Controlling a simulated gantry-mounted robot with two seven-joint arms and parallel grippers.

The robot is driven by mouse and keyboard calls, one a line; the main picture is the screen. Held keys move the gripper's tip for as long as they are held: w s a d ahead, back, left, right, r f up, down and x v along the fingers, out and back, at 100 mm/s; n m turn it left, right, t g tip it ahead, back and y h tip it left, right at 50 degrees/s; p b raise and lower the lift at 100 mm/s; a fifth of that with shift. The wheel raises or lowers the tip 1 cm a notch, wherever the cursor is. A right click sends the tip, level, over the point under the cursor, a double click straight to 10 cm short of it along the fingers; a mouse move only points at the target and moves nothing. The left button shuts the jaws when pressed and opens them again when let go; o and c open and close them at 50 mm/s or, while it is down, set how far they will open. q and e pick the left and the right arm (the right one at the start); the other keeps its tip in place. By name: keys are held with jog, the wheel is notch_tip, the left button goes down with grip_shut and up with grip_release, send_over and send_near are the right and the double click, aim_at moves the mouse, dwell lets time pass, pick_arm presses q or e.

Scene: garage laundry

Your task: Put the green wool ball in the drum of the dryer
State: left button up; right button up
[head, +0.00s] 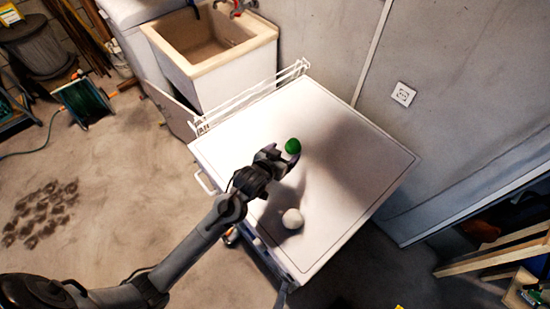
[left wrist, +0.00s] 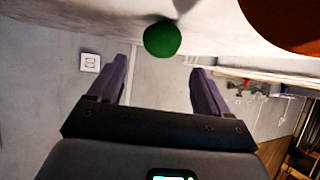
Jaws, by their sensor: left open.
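The green wool ball (head: 293,146) rests on the white top (head: 340,150) of a boxy appliance. It also shows in the left wrist view (left wrist: 162,39), ahead of the fingertips and roughly centred between them. My left gripper (head: 281,154) is close beside the ball on its left, open and empty; its spread fingers (left wrist: 162,66) show in the left wrist view. A pale ball (head: 292,218) lies nearer on the same top. I cannot tell whether this appliance is the dryer; no drum opening shows. My right gripper is not in view.
A utility sink (head: 207,45) and a white wire rack (head: 250,95) stand beyond the top. A wall with a socket (head: 403,94) rises on the right. An orange rounded thing (left wrist: 295,20) fills a corner of the wrist view. The top's right part is clear.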

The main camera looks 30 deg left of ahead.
pick_arm(q)
jog(key=v, duration=0.4)
jog(key=shift+s+r, duration=0.1)
jog(key=shift+s, duration=0.05)
jog(key=shift+s+r+p, duration=0.3)
jog(key=shift+s+r, duration=0.05)
jog(key=shift+s, duration=0.3)
jog(key=shift+c, duration=1.3)
